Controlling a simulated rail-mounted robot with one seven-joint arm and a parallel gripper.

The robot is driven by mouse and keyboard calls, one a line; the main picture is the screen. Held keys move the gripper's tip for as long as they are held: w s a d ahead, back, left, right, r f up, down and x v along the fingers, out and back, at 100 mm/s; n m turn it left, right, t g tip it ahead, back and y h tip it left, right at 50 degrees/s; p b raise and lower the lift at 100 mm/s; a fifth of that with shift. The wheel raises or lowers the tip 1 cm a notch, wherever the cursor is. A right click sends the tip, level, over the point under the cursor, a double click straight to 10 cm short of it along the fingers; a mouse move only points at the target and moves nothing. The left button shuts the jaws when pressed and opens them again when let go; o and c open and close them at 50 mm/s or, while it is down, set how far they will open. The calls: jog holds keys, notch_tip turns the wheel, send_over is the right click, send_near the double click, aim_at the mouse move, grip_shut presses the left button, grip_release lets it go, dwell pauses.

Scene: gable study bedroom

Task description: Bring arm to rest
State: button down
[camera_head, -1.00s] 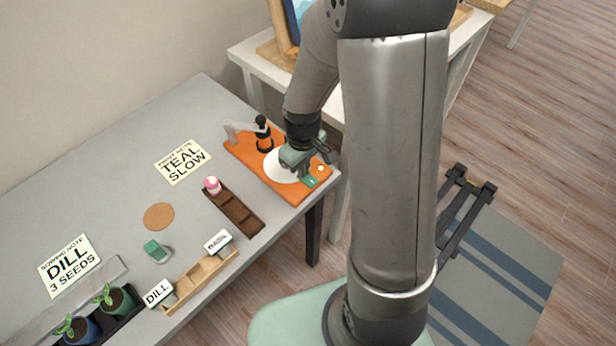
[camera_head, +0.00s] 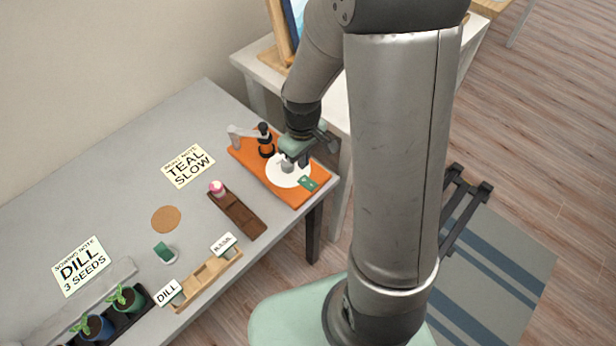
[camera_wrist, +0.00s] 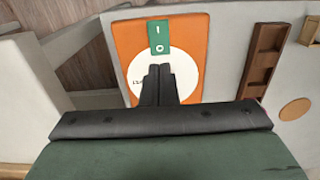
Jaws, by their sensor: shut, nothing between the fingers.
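My gripper (camera_head: 294,160) hangs over the orange board at the far right end of the grey desk, above its white disc. In the wrist view my gripper (camera_wrist: 158,70) shows its two dark fingers together with nothing between them. The orange board (camera_head: 243,150) bears the white disc (camera_head: 283,178), a green switch plate (camera_head: 307,183) and a small stand with a black part (camera_head: 265,138). In the wrist view the orange board (camera_wrist: 195,35), white disc (camera_wrist: 185,82) and green plate (camera_wrist: 158,36) lie below the fingers. I cannot tell the exact height of the fingers above the disc.
A brown slotted tray (camera_head: 238,216) with a pink-topped item (camera_head: 217,187) stands nearby. A wooden rack (camera_head: 208,280), cork disc (camera_head: 166,219), green block (camera_head: 163,251) and potted plants (camera_head: 127,298) are nearer the front. A white table (camera_head: 258,66) stands behind. The desk's back left is clear.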

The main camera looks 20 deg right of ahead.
jog(key=shift+r, duration=0.4)
jog(key=s+r+m, duration=0.5)
jog(key=s+r, duration=0.8)
jog(key=s, duration=0.2)
jog(key=shift+s+a, duration=0.25)
jog(key=shift+s, duration=0.05)
